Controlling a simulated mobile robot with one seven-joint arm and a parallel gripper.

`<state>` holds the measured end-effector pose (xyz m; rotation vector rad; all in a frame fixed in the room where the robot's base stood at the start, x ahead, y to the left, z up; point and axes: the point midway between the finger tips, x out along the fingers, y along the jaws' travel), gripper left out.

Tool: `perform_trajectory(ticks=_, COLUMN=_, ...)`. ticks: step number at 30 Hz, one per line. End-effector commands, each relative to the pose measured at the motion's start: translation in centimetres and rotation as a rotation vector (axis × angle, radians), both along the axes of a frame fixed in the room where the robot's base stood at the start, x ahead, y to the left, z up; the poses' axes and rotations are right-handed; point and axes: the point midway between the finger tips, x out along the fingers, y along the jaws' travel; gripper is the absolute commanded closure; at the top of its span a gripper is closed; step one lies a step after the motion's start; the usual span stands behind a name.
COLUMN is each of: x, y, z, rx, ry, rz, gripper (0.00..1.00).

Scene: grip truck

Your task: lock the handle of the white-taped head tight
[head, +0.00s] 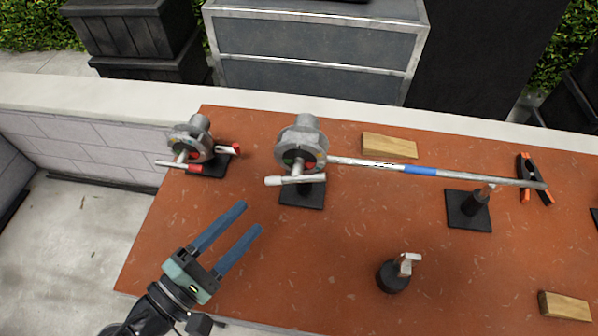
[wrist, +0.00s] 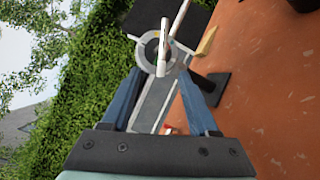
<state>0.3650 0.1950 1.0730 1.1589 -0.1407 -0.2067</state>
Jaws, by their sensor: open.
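The white-taped head (head: 302,135) is a grey metal grip head standing on a dark square base in the middle of the tabletop. Its T-handle (head: 288,181) has a white end and lies nearly level across the front. A long silver rod (head: 385,166) with a blue band runs right from this head. My gripper (head: 249,218) is open and empty, below and left of the handle and apart from it. In the wrist view a round head with a pale handle (wrist: 163,45) shows beyond my blue fingers (wrist: 158,80); it appears to be the same head.
A second head (head: 190,140) with red-taped handle stands to the left. Wooden blocks (head: 389,145), an orange-and-black clamp (head: 533,178), a black stand (head: 468,209) and another small black stand (head: 393,276) are to the right. The orange tabletop (head: 320,250) is clear in front of the head.

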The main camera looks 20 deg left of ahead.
Motion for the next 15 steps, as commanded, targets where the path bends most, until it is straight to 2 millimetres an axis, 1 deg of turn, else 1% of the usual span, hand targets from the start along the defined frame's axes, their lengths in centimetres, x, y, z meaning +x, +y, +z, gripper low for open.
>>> perform_trajectory(ticks=5, x=3.3, y=-0.9, z=0.4, rx=0.000, ry=-0.001, rz=-0.006, gripper=0.40)
perform_trajectory(ticks=9, x=6.2, y=-1.6, z=0.4, rx=0.001, ry=0.001, rz=-0.007, gripper=0.40)
perform_trajectory(ticks=15, x=9.7, y=-2.5, z=0.2, rx=0.003, ry=0.002, rz=-0.006, gripper=0.40)
